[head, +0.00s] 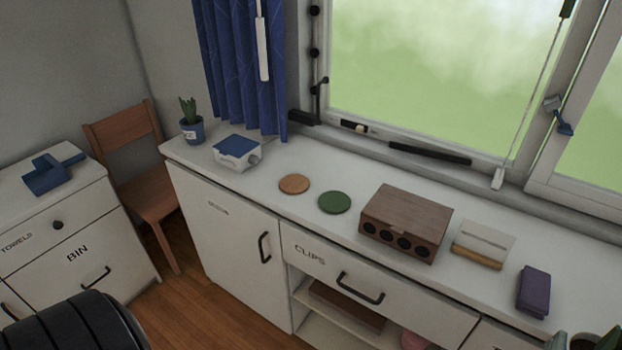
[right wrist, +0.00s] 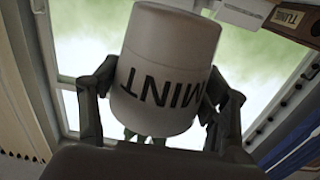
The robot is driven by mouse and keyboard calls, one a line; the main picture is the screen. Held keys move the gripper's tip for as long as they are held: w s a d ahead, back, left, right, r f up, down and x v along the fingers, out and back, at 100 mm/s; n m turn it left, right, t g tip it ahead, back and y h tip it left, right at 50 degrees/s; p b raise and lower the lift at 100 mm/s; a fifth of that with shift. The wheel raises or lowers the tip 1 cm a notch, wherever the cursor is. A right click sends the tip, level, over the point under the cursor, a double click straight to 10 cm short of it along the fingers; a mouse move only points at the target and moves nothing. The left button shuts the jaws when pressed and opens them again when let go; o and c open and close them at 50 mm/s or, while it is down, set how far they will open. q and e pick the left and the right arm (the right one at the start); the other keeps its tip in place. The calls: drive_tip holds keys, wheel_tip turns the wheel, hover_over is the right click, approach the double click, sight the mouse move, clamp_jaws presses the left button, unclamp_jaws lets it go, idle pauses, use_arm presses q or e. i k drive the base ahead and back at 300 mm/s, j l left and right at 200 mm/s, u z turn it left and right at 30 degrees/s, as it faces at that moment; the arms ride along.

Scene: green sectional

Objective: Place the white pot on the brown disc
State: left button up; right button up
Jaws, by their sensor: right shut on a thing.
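The white pot (right wrist: 168,60) fills the middle of the right wrist view, with "MINT" in dark letters that read upside down. My right gripper (right wrist: 160,98) is shut on it, one finger on each side. Green leaves show at the pot's lower edge there. In the head view, part of the pot's rim with dark soil (head: 583,343) and leaves shows at the bottom right corner, cut off by the frame. The brown disc (head: 294,184) lies flat and bare on the white counter, far to the left of the pot. My left gripper is not in view.
A green disc (head: 334,202) lies just right of the brown one. A blue-and-white box (head: 237,152) and a blue potted plant (head: 191,130) stand to the left. A wooden box (head: 405,222), a cream-and-wood block (head: 482,244) and a purple block (head: 533,290) stand to the right.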

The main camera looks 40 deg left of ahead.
sight(294, 181)
drive_tip(key=j, duration=2.55)
drive_tip(key=k, duration=0.05)
